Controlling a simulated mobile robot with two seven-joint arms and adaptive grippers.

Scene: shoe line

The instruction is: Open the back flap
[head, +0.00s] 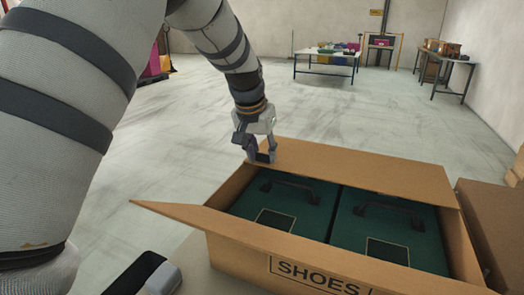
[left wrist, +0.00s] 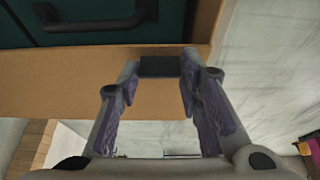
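The cardboard shoe box (head: 226,251) stands open in front of me, with two dark green cases (head: 314,211) inside. Its back flap (head: 358,172) is raised along the far edge, inner face visible, clear of the cases. My left gripper (head: 263,156) is at the flap's left end, fingertips on its inner side. In the left wrist view the flap (left wrist: 60,85) crosses behind the gripper (left wrist: 160,66). Contact with the flap is unclear. My right gripper is out of view.
The left flap (head: 180,212) sticks outward toward the left. A brown panel (head: 493,212) lies at the box's right side. Tables with goods (head: 327,56) stand far back. The floor (head: 160,150) behind and left of the box is clear.

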